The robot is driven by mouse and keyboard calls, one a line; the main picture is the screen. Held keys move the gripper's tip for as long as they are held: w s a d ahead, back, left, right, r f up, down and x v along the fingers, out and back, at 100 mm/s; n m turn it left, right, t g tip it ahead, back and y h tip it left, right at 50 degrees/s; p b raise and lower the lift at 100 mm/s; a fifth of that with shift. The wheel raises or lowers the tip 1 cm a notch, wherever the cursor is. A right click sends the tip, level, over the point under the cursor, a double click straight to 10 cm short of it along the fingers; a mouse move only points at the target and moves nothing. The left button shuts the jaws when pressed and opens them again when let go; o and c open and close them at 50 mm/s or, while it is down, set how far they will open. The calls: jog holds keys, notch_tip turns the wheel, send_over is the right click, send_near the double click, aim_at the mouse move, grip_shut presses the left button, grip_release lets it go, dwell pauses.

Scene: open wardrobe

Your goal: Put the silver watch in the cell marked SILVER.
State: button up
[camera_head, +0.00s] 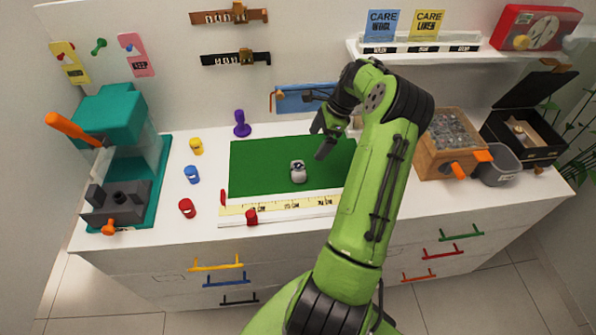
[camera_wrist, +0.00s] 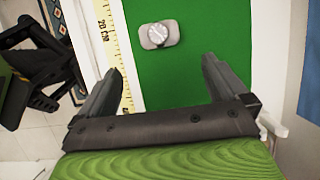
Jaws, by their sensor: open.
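The silver watch (camera_head: 298,171) lies on the green mat (camera_head: 258,160), a grey-silver piece with a round pale dial. In the wrist view the watch (camera_wrist: 159,34) lies beyond the fingertips, not between them. My gripper (camera_head: 322,140) is over the mat, to the right of the watch and farther back. In the wrist view my gripper (camera_wrist: 163,68) is open and empty. A black box (camera_head: 522,148) with its lid raised stands at the far right and holds a gold-toned round item. I cannot read any SILVER marking on it, and its cells are too small to tell.
A yellow ruler strip (camera_head: 285,208) runs along the mat's front edge. A teal press (camera_head: 115,160) and several small coloured pieces are at left.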

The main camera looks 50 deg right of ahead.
aim_at(302, 166)
jog(key=x, duration=1.3)
jog(key=shift+w+a+f+b, duration=0.1)
jog(key=shift+f+b, duration=0.1)
jog(key=shift+b, duration=0.15)
jog(key=c, duration=1)
notch_tip(302, 166, up, 10)
jog(key=shift+r+p, duration=0.1)
jog(key=shift+p, duration=0.25)
